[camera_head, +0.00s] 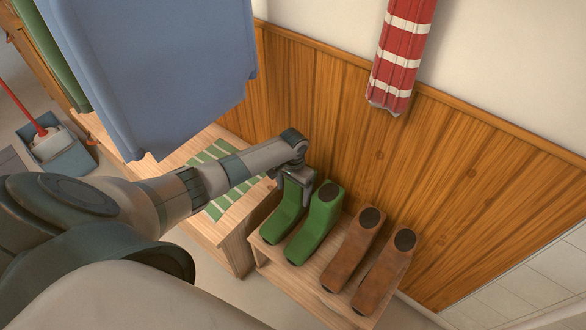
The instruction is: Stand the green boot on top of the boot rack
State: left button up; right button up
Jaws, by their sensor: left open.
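Two green boots stand side by side on the wooden boot rack (303,284), toes toward the front left. The left green boot (283,217) is partly covered at its top by my left gripper (292,194). The right green boot (317,227) stands close beside it, its dark opening facing up. My left gripper is open, pointing down at the left boot's upper part. I cannot tell whether its fingers touch the boot. My right gripper is not in view.
Two brown boots (352,252) fill the rack's right part. A wooden bench (237,239) with a green striped mat (222,205) stands left of the rack. A blue cloth (165,75) hangs above my arm. A red striped roll (402,55) hangs on the wall.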

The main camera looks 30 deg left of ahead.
pick_arm(q)
notch_tip(320, 180, up, 7)
jog(key=shift+f, duration=0.15)
notch_tip(320, 180, up, 4)
jog(key=shift+f, duration=0.2)
jog(key=shift+r, duration=0.6)
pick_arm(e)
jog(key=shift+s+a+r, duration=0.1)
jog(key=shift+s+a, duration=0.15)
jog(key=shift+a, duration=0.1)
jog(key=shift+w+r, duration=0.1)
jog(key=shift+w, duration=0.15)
